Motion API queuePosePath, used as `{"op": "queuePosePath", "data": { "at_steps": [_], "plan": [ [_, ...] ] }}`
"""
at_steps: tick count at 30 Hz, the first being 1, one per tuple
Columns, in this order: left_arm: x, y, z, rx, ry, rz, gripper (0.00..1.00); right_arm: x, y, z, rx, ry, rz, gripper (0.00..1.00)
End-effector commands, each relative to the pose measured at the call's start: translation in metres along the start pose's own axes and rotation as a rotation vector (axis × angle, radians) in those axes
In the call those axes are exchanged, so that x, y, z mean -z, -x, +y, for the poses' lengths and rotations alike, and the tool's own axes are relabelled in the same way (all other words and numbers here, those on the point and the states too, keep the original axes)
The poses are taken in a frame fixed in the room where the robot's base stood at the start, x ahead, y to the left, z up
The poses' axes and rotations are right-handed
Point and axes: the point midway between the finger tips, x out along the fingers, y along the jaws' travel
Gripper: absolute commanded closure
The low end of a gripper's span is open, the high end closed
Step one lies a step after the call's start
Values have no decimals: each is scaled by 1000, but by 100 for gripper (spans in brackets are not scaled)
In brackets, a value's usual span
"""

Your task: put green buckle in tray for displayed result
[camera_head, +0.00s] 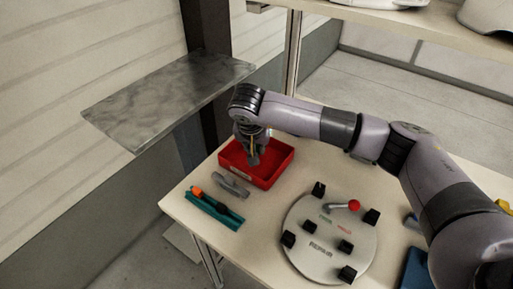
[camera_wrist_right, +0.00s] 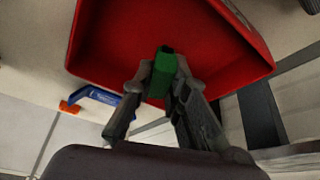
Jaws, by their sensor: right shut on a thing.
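A green buckle (camera_wrist_right: 163,68) is between the fingertips of my right gripper (camera_wrist_right: 161,86) in the wrist view, with the gripper shut on it. The red tray (camera_wrist_right: 95,35) lies beneath and beyond the buckle there. In the head view, my right gripper (camera_head: 252,157) points down over the inside of the red tray (camera_head: 281,172). The buckle is hard to make out there. A round plate (camera_head: 303,262) has a lever with a red knob, several black blocks, small green and red words, and "REPAIR". My left gripper is not in view.
Left of the plate, a grey tool (camera_head: 232,186) and a teal holder (camera_head: 216,208) with an orange-and-black tool lie on the table (camera_head: 262,237). A grey shelf (camera_head: 160,95) stands at the left. Blue and yellow items sit at the right edge.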

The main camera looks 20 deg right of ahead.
Motion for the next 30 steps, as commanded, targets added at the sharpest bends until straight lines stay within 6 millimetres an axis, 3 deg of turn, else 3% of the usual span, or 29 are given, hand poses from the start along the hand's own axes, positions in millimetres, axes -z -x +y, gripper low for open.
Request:
{"op": "queuePosePath", "data": {
  "at_steps": [12, 13, 21, 30],
  "plan": [
    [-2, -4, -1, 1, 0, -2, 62, -4, -11, 0, 0, 0, 1, 100],
    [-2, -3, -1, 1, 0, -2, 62, -4, -11, 0, 0, 0, 1, 85],
    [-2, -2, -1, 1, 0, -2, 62, -4, -10, 0, 0, 0, 0, 67],
    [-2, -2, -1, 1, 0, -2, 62, -4, -9, 0, 0, 0, 0, 66]
  ]
}}
